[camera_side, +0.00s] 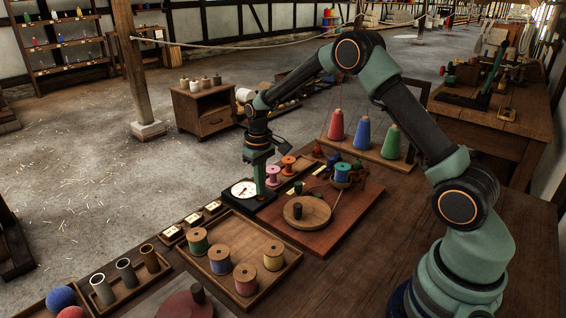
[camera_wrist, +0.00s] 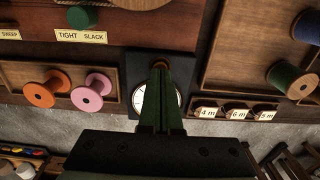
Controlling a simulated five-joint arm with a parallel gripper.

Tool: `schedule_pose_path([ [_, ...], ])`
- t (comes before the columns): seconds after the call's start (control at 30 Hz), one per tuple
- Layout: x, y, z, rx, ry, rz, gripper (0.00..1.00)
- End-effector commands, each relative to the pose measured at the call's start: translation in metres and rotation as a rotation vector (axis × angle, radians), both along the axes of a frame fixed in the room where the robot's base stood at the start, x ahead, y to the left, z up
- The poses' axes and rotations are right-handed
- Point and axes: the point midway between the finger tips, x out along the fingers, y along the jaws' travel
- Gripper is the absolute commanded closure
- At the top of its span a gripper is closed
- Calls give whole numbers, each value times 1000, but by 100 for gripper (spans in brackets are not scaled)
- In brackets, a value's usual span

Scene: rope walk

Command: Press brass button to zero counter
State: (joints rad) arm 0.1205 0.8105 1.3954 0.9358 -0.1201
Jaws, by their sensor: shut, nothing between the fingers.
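The counter is a dark square block with a round white dial (camera_side: 243,189), standing at the table's far edge. In the wrist view its dark plate (camera_wrist: 133,62) shows, with the dial partly hidden behind my fingers. The brass button (camera_wrist: 160,64) shows as a small brass-coloured round at the tips of my fingers. My gripper (camera_side: 261,192) points straight down over the counter, its green fingers shut and empty. In the wrist view the tips of my gripper (camera_wrist: 160,70) overlap the button's edge. I cannot tell whether they touch it. In the side view the button is hidden.
A pink spool (camera_wrist: 91,92) and an orange spool (camera_wrist: 47,88) stand to one side of the counter. On the other side are labelled blocks (camera_wrist: 237,113) and a tray (camera_side: 222,267) of several thread spools. A board with a wooden disc (camera_side: 307,213) lies nearby.

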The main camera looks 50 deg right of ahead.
Motion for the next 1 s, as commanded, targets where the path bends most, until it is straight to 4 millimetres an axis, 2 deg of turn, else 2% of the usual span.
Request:
schedule_pose_path([
  [0.8, 0, 0, -15, 0, 0, 0, 100],
  [1.0, 0, 0, -13, 0, -1, 0, 100],
])
